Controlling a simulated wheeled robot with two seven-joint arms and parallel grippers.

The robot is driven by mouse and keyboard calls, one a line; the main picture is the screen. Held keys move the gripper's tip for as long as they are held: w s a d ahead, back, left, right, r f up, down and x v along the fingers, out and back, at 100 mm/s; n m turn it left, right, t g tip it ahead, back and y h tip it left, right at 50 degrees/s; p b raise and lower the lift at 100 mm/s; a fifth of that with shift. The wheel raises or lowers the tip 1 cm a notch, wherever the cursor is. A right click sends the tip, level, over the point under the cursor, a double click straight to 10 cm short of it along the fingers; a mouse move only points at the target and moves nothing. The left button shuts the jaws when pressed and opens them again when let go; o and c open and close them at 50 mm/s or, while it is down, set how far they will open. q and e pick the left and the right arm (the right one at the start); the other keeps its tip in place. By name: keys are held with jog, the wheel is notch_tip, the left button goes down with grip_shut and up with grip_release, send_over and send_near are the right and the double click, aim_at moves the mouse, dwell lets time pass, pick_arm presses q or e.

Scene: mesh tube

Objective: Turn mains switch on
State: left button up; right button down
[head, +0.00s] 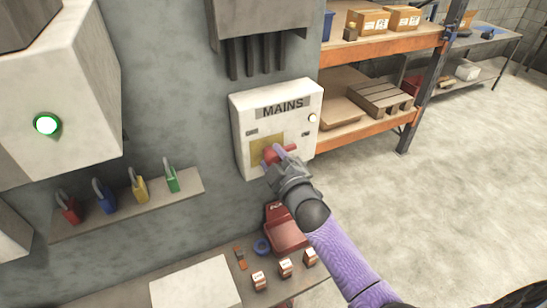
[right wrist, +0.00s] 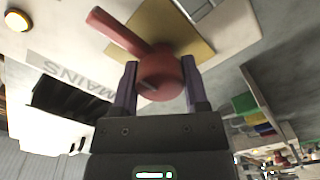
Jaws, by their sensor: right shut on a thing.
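The white mains box (head: 301,95) hangs on the grey wall and carries a "MAINS" label. Its red rotary switch handle (head: 290,148) sits on a yellow plate (head: 257,144). My right gripper (head: 271,160) is at the switch, shut on its red hub. In the right wrist view the two fingers (right wrist: 160,90) stand on either side of the round red hub, and the handle (right wrist: 115,30) sticks out to the upper left, clear of the fingers. Part of the switch is hidden behind the gripper in the head view. My left gripper is not in view.
Left of the box, a shelf (head: 100,222) holds several coloured padlocks. A bench below holds a red container (head: 287,236) and small items. Orange shelving (head: 366,133) stands right; the floor beyond is clear.

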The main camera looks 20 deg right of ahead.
jog(key=shift+f, duration=0.1)
dwell(0.4)
jog(key=shift+c, duration=0.5)
grip_release()
jog(key=s, duration=1)
jog(key=shift+d, duration=0.15)
